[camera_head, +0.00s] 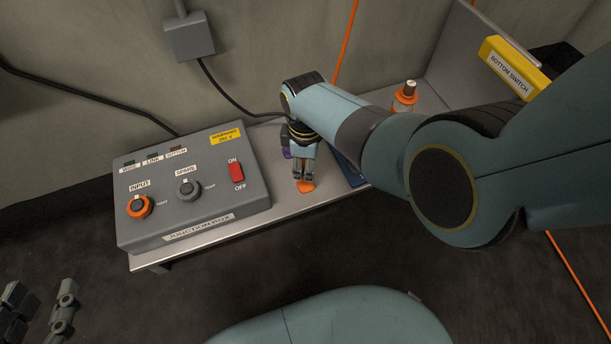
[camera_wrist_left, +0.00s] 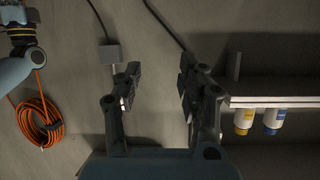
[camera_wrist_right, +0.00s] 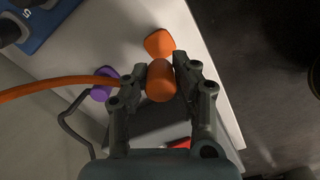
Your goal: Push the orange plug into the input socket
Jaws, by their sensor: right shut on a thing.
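The grey junction box (camera_head: 190,225) stands on the bench's left part. Its input socket (camera_head: 139,207) is a dark round opening with an orange ring, left of the spare socket (camera_head: 188,188). My right gripper (camera_head: 303,173), which also shows in the right wrist view (camera_wrist_right: 160,78), is shut on the orange plug (camera_wrist_right: 160,83), right of the box and apart from the socket. An orange cable (camera_wrist_right: 60,86) runs beside the plug. Fingers hide much of the plug in the head view. My left gripper (camera_head: 38,312) is open and empty, off the bench's front left; its spread fingers show in the left wrist view (camera_wrist_left: 155,88).
A separate orange piece (camera_wrist_right: 159,43) lies beyond the plug, and a purple piece (camera_wrist_right: 102,91) lies left of it. The red switch (camera_head: 236,172) is on the box. An orange-collared bottle (camera_head: 404,98) and a yellow bottom-switch block (camera_head: 515,68) stand at right.

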